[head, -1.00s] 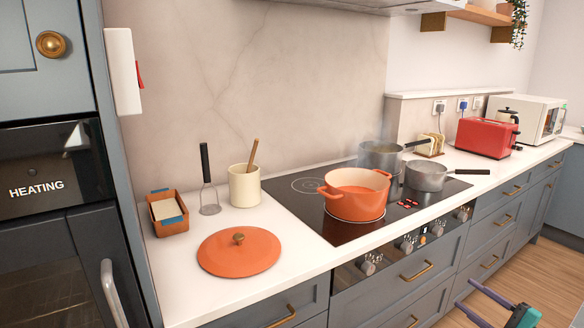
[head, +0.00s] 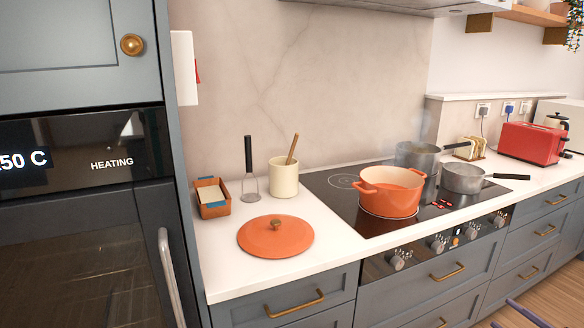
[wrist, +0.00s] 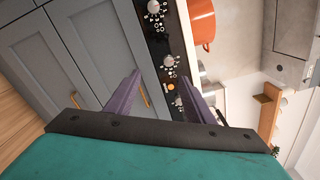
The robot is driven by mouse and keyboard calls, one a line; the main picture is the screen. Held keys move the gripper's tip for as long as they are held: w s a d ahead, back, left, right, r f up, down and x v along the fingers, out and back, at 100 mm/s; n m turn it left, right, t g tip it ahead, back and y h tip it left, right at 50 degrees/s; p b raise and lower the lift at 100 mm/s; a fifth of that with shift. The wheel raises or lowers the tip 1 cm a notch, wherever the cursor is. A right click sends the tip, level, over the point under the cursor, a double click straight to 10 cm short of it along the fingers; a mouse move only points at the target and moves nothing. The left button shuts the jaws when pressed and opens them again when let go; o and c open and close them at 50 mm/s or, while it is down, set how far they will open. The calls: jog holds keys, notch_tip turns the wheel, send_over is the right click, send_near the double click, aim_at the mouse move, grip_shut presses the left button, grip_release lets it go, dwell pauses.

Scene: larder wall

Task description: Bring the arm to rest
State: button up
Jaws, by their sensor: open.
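My gripper (wrist: 165,90) shows in the wrist view with its two purple fingers apart and nothing between them. It faces the control knobs (wrist: 168,62) and the grey cupboard fronts (wrist: 75,45), and I see no contact. In the head view only a thin purple piece of my gripper (head: 527,314) shows at the bottom right edge; the rest of the arm is out of that view.
An orange pot (head: 388,193), a steaming grey pot (head: 416,158) and a grey saucepan (head: 462,178) stand on the black hob (head: 340,205). An orange lid (head: 275,237) lies on the white counter (head: 222,272). Drawer handles (head: 295,304) stick out below. The oven at left reads HEATING.

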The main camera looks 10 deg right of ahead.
jog(key=w+a+f+n+g+y+p, duration=0.25)
jog(key=w+a+f+g, duration=0.2)
jog(key=a+f, duration=0.6)
jog(key=w+a+f+n+g+y+p, duration=0.1)
jog(key=w+a+f+n+g+y, duration=0.25)
jog(key=a+f, duration=0.7)
jog(key=s+a+f+n+g+h+p, duration=0.1)
jog(key=s+a+f+n+g, duration=0.1)
jog(key=a+f+g, duration=0.35)
jog(key=s+a+f+n+g+h+p, duration=0.1)
jog(key=s+a+f+n+g, duration=0.15)
jog(key=a, duration=0.65)
jog(key=s+a+f+n+g+h+p, duration=0.1)
jog(key=s+a+f+n+g, duration=0.15)
jog(key=a+f, duration=0.4)
jog(key=s+a+f+n+g+h+p, duration=0.1)
jog(key=s+a+f+n+g+h, duration=0.1)
jog(key=s, duration=0.4)
jog(key=s+a+f+n+g+h+p, duration=0.1)
jog(key=s+a+f+n+g+h, duration=0.1)
jog(key=s, duration=0.5)
jog(key=shift+s+a+n+h+p, duration=0.15)
jog(key=shift+a+n+h+p, duration=0.45)
jog(key=shift+n+h, duration=1)
jog(key=shift+a+g, duration=0.15)
jog(key=shift+g, duration=0.1)
